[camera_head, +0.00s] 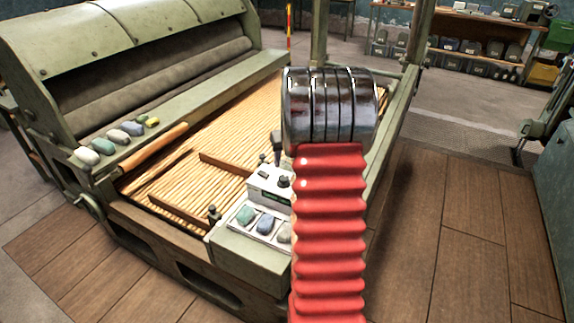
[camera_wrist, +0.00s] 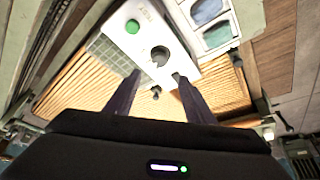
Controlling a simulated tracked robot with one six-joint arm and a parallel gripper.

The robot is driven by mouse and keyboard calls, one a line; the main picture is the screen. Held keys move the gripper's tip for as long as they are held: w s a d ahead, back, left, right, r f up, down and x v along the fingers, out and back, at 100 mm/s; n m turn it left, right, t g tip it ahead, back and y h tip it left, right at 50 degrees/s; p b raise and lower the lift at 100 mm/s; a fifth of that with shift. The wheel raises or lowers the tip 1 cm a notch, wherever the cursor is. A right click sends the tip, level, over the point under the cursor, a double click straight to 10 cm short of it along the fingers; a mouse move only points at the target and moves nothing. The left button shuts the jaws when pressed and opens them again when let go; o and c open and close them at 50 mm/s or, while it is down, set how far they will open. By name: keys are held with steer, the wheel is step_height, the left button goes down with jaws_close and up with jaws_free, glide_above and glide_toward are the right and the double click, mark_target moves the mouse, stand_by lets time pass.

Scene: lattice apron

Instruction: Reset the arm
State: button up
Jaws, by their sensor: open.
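The fingertips overlap the lower edge of a white control box (camera_wrist: 122,48) with a green button (camera_wrist: 132,27) and a dark round knob (camera_wrist: 160,56). I cannot tell whether they touch it. In the head view my red bellows-covered arm rises at centre right to a shiny ribbed metal section. It hides part of the machine, and the gripper is not clear there. The control box (camera_head: 262,197) stands just left of the arm.
A tray of coloured stones (camera_head: 264,224) lies in front of the box. A slatted bed (camera_head: 205,140) spreads behind it, with several stones (camera_head: 131,129) and a wooden roller (camera_head: 151,147) on its left side. The plank floor (camera_head: 450,230) at right is clear.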

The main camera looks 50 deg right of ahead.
steer(key=shift+s+a+r, duration=0.1)
steer(key=shift+s+r, duration=0.1)
steer(key=shift+r, duration=0.35)
stand_by(0.4)
steer(key=s+a+f+m, duration=0.1)
steer(key=s+a+f, duration=0.2)
steer(key=s+a+r+n, duration=0.2)
steer(key=s+a+r, duration=0.3)
steer(key=a, duration=0.8)
steer(key=s+a+r+n+t+y, duration=0.1)
steer(key=s+a+r, duration=0.4)
steer(key=a, duration=0.9)
steer(key=s+a+r+n+y, duration=0.1)
steer(key=s+a+r+n, duration=0.2)
steer(key=a, duration=1.1)
steer(key=s+r, duration=0.3)
steer(key=s, duration=0.2)
steer(key=shift+s+a+n+t, duration=0.2)
steer(key=shift+n+t, duration=0.2)
steer(key=shift+c, duration=0.2)
